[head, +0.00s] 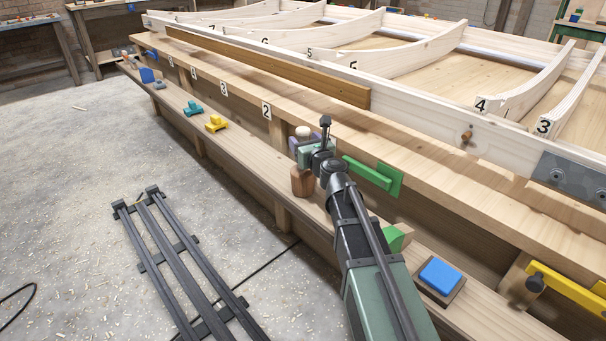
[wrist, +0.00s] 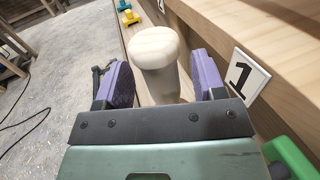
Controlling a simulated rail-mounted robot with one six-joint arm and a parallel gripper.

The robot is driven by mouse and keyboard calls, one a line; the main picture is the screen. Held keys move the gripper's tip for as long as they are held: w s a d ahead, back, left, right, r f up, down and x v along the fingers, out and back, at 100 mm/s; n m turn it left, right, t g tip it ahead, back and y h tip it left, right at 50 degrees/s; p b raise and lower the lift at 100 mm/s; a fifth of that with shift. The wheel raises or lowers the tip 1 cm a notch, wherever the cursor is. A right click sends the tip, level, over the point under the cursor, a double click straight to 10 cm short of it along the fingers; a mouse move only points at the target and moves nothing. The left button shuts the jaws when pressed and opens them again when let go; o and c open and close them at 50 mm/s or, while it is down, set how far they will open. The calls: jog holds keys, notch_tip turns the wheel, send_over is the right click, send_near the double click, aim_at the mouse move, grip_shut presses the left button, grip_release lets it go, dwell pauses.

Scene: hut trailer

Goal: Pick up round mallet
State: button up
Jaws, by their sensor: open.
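The round mallet shows in the wrist view as a pale wooden shaft with a rounded end (wrist: 155,48), standing upright. In the head view its pale knob (head: 303,131) rises above my gripper, and a brown wooden block (head: 302,182), apparently its head, stands on the low shelf below. My gripper (head: 306,146) is open, with its purple pads on either side of the shaft. In the wrist view the gripper (wrist: 162,80) shows a gap at both pads. The middle of the mallet is hidden behind the gripper.
The narrow shelf (head: 255,168) also carries a yellow clamp (head: 215,123), a teal clamp (head: 192,108) and a blue block (head: 440,276). A green bracket (head: 375,174) juts from the bench just right of my gripper. The large white wooden frame (head: 420,105) lies above.

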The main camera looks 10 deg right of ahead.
jog(key=shift+x, duration=0.85)
jog(key=shift+s, duration=0.1)
grip_shut()
